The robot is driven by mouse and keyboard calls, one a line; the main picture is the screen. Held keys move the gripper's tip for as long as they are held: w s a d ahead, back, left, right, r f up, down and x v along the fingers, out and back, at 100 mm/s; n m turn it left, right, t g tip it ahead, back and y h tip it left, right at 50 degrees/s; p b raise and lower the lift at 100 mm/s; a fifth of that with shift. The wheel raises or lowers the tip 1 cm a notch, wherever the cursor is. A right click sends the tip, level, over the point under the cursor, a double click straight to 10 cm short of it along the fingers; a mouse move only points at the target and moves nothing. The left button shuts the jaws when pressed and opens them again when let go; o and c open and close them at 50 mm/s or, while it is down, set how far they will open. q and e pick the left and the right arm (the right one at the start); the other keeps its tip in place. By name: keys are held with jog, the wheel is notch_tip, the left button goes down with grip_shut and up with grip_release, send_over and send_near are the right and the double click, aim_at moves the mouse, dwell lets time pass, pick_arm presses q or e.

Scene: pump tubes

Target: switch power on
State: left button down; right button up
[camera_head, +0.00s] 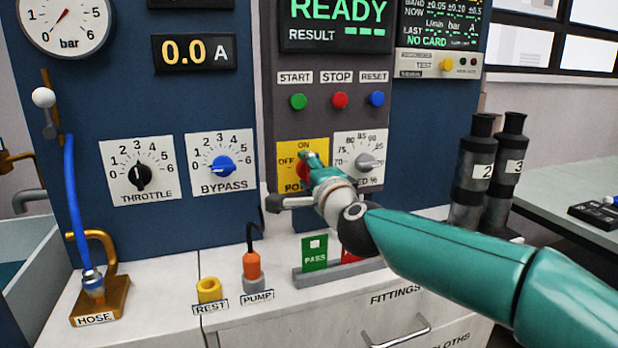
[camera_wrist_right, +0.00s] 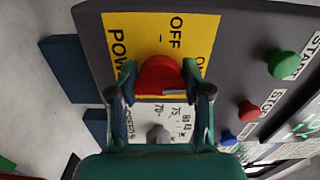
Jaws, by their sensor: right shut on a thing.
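The power switch is a red knob (camera_wrist_right: 160,75) on a yellow plate (camera_head: 289,152) marked OFF, ON and POWER, low on the grey control column. My right gripper (camera_wrist_right: 160,88) is shut on the red knob, with one finger on each side of it in the right wrist view. In the head view the right gripper (camera_head: 312,168) reaches the plate from the lower right and covers most of the knob and part of the POWER label. I cannot tell which way the knob points. My left gripper is not in view.
Green, red and blue buttons (camera_head: 340,100) sit just above the switch, and the grey speed knob (camera_head: 366,161) is close to its right. The lit screen (camera_head: 336,22) reads READY. Below, an orange plug (camera_head: 252,262) and a green PASS card (camera_head: 315,252) stand on the white counter.

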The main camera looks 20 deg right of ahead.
jog(key=shift+d+f+m, duration=0.1)
jog(key=shift+f+m, duration=0.15)
jog(key=shift+m, duration=0.15)
jog(key=o, duration=1.2)
jog(key=shift+r, duration=0.1)
jog(key=s, duration=1.2)
jog(key=shift+d, duration=0.25)
